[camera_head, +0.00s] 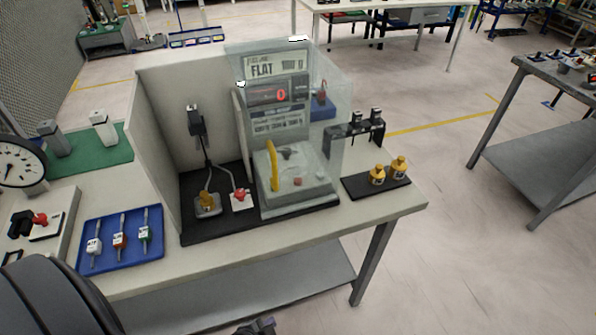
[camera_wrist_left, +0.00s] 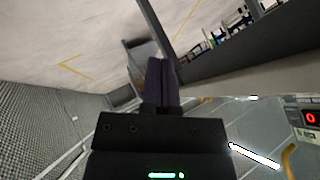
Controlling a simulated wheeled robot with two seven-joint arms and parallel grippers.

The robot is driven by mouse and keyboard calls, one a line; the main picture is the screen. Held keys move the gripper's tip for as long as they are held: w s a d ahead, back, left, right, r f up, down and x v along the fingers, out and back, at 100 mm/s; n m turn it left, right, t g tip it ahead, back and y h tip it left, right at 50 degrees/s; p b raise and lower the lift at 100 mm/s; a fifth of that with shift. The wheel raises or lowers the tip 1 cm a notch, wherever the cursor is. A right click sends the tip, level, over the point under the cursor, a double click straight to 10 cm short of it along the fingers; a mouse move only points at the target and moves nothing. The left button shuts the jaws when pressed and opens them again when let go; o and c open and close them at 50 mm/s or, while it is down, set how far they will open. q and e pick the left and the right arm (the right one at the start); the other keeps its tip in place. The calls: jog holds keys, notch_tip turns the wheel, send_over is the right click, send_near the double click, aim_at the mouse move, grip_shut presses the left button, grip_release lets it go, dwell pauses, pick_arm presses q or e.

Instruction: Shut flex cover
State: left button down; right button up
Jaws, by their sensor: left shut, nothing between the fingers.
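A clear-walled station (camera_head: 297,180) stands on the bench, with a sign reading "FLAT" and a red 0 display (camera_head: 281,95). A yellow handle (camera_head: 273,166) stands upright at its front, seemingly on the clear cover; I cannot tell how far the cover is open. The display also shows at the right edge of the left wrist view (camera_wrist_left: 311,117), with a yellow piece below it. My left gripper (camera_wrist_left: 162,75) is shut and empty; in the head view only a dark part of it (camera_head: 258,327) shows at the bottom edge, well apart from the station. My right gripper is not in view.
Pale panels (camera_head: 160,130) wall the station's left and back. A blue tray (camera_head: 120,239) with tools, a dial gauge (camera_head: 20,163) and a green mat (camera_head: 85,155) are left. Brass weights (camera_head: 377,175) stand right.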

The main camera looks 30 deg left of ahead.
pick_arm(q)
jog(key=w+a+r+m+t+p, duration=0.1)
jog(key=w+r+m+t+p, duration=0.15)
jog(key=r, duration=0.65)
jog(key=w+a+r+m+t+p, duration=0.1)
jog(key=w+r+m+t, duration=0.25)
jog(key=r, duration=0.65)
jog(key=w+a+r+m+t+p, duration=0.1)
jog(key=w+r+m+t, duration=0.25)
jog(key=r, duration=0.55)
jog(key=w+a, duration=0.3)
jog(key=w, duration=0.4)
jog(key=shift+w+a+f+g, duration=0.2)
jog(key=shift+f+g, duration=0.05)
jog(key=shift+g, duration=0.1)
jog(key=shift+n, duration=0.25)
